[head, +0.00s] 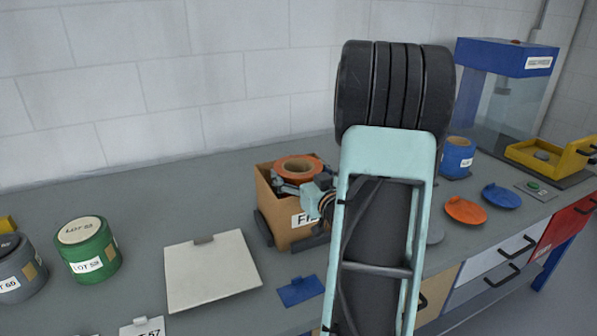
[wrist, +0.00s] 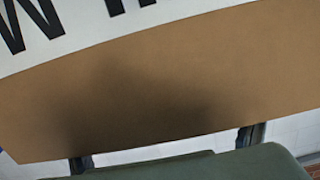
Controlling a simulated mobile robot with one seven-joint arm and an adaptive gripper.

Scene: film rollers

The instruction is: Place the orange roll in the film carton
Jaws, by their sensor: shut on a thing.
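The orange roll (head: 281,167), with a brown hollow core, is at the open top of the brown film carton (head: 276,217) in the head view. Its upper end shows above the carton's rim; its lower part is hidden, so I cannot tell whether it rests on anything. My gripper (head: 292,184) is shut on the orange roll at the carton's front right, partly hidden by my arm. In the wrist view, the carton's brown wall (wrist: 170,95) and white lettered label (wrist: 95,25) fill most of the picture, very close; the roll cannot be made out.
The carton stands between dark side supports on the grey bench (head: 130,210). A green roll (head: 94,262), a grey roll (head: 12,285), a pale board (head: 210,275) and a blue plate (head: 300,291) lie leftward or in front. A blue roll (head: 458,160) and colored discs are at right.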

